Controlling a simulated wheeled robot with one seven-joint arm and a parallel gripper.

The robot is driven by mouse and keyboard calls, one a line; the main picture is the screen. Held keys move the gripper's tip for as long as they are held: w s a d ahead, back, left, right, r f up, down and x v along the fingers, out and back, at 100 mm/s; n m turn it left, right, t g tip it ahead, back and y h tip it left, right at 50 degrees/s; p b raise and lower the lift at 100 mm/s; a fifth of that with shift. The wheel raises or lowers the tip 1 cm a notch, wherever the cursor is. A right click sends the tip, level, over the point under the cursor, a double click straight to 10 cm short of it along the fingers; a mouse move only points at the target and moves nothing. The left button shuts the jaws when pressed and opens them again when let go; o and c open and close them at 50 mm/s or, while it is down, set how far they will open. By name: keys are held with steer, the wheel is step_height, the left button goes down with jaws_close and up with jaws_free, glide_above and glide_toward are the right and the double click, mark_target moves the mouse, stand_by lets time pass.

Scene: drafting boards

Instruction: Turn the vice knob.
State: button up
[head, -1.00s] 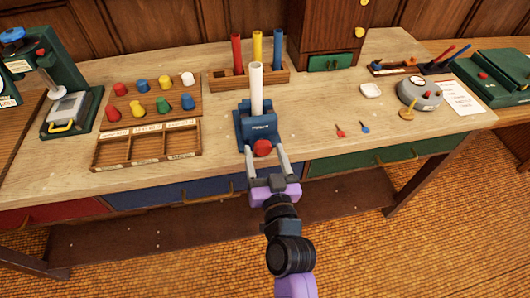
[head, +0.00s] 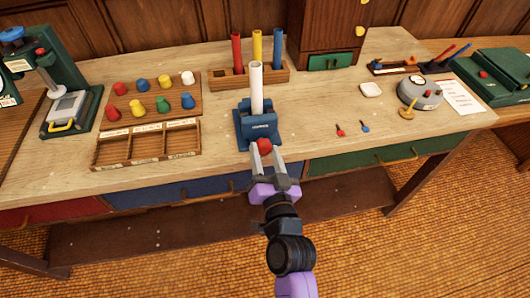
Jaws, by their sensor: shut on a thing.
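The blue vice (head: 259,126) stands near the front edge of the bench. A white tube (head: 256,90) stands upright in it. The vice's red knob (head: 264,145) faces the front, toward me. My gripper (head: 266,150), on a purple and black wrist, is at the knob with its two grey fingers closed on the knob's sides. The fingers hide part of the knob.
A wooden rack (head: 223,78) with red, yellow and blue tubes stands behind the vice. To the left are a board of coloured pegs (head: 127,103) and a sectioned wooden tray (head: 118,160). Small red and blue pieces (head: 340,130) lie to the right on otherwise clear wood.

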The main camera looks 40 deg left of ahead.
stand_by(0.3)
steer(key=o, duration=1.4)
steer(key=shift+c, duration=0.2)
steer(key=shift+d, duration=0.1)
steer(key=b+v, duration=0.2)
steer(key=v, duration=0.5)
steer(key=shift+s+d, duration=0.25)
